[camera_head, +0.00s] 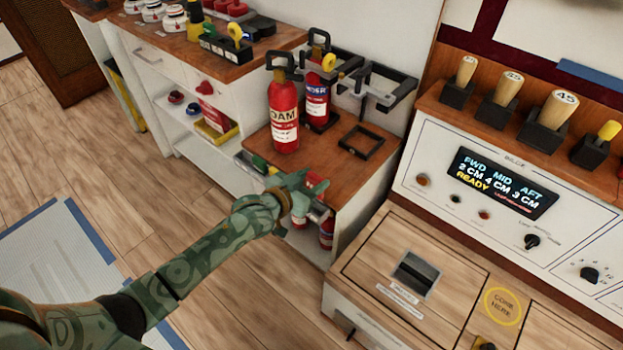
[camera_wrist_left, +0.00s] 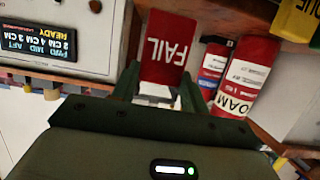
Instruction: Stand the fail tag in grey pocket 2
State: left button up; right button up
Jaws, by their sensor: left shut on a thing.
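The red fail tag (camera_wrist_left: 167,48) is held between the two fingers of my left gripper (camera_wrist_left: 160,82) in the left wrist view, its white FAIL lettering upside down. In the head view, the tag (camera_head: 316,183) shows as a small red patch at my left gripper (camera_head: 306,192), by the front edge of the extinguisher cabinet. A dark holder (camera_head: 245,160) with green and yellow pieces is at that cabinet's left edge. Another dark holder (camera_head: 222,47) with green, yellow and blue pieces is on the far counter. I cannot tell which slot is grey pocket 2. My right gripper is not in view.
Two red extinguishers, a nearer one (camera_head: 284,115) and a farther one (camera_head: 318,95), stand on the cabinet top (camera_head: 325,165) beside an empty black frame (camera_head: 361,141). A control panel (camera_head: 500,195) and wooden bench (camera_head: 370,250) lie to the right.

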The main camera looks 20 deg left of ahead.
pick_arm(q)
jog(key=shift+f+b, duration=1.8)
jog(key=shift+f, duration=1.2)
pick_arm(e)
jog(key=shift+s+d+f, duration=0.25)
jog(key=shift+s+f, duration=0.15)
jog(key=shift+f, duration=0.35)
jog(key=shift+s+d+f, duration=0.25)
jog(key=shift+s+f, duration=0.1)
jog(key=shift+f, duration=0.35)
pick_arm(q)
jog(key=shift+p, duration=0.55)
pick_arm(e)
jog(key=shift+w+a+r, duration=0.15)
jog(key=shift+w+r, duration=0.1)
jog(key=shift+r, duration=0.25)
pick_arm(q)
jog(key=shift+f+b, duration=0.8)
jog(key=shift+f, duration=0.6)
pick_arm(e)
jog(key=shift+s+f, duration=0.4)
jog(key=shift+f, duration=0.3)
pick_arm(q)
jog(key=o, duration=1)
jog(key=shift+o, duration=0.2)
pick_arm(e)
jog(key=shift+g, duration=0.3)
